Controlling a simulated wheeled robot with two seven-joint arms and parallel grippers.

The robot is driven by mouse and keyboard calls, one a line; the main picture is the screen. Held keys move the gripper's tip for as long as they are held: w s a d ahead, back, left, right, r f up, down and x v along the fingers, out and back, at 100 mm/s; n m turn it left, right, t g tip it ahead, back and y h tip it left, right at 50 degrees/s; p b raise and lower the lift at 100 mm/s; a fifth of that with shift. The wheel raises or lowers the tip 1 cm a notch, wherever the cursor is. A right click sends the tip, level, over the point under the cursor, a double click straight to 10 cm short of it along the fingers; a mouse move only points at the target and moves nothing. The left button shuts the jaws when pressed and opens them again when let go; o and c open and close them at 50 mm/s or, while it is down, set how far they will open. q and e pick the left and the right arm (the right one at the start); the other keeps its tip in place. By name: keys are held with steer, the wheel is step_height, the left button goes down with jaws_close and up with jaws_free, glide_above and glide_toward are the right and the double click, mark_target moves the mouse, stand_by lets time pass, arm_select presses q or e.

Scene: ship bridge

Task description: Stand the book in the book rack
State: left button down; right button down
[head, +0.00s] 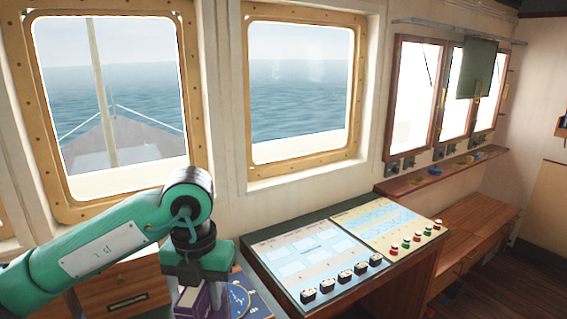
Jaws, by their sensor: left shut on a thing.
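My left arm comes in from the left, and its gripper (205,298) points down near the bottom edge. It is shut on a purple book with a pale edge (188,301), of which only the upper part shows. A dark blue item with a round pale emblem (246,299), perhaps another book, is just right of the gripper. The bottom edge cuts off the fingertips and the lower part of the book. I cannot make out the book rack. My right gripper is not in view.
A console (310,262) with screens, knobs and buttons stands right of the gripper. A wooden drawer unit (122,290) is at the lower left behind my arm. A wooden bench (470,235) and a narrow shelf (425,182) run along the right wall.

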arm_select(q)
steer(key=s+d+f+n, duration=0.3)
steer(key=f+n, duration=0.6)
steer(key=n, duration=0.8)
steer(key=s+d+f+n, duration=0.25)
steer(key=f+n, duration=0.65)
steer(key=n, duration=0.9)
steer(key=w+a+f+n, duration=0.1)
steer(key=a+f+n, duration=0.1)
steer(key=a, duration=1.1)
steer(key=shift+w, duration=0.3)
steer(key=shift+r, duration=0.1)
